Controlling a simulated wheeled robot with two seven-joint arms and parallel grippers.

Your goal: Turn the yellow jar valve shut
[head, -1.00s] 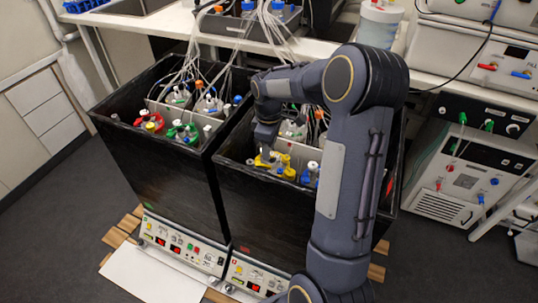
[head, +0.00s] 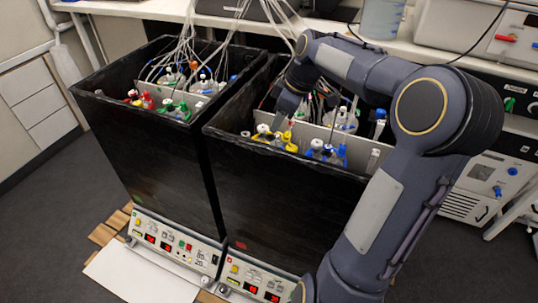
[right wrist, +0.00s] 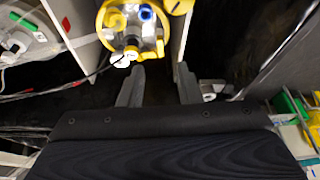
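The yellow-topped jar (head: 275,137) stands near the front left of the right black box, partly hidden by the box wall. In the right wrist view, its yellow lid (right wrist: 131,31) carries a blue port and white fittings, with a yellow piece (right wrist: 180,6) at the upper right. I cannot tell the valve's position. My right gripper (head: 284,118) reaches down into the box just behind or above the jar. In the right wrist view, the right gripper (right wrist: 160,80) has its fingers apart with nothing seen between them, and the jar lies beyond the left finger. My left gripper is out of view.
Blue-topped jars (head: 326,152) stand to the right, and a pale divider (head: 305,128) crosses the right box (head: 265,175). The left box (head: 140,125) holds red- and green-topped jars. Several tubes (head: 235,35) run up from the boxes.

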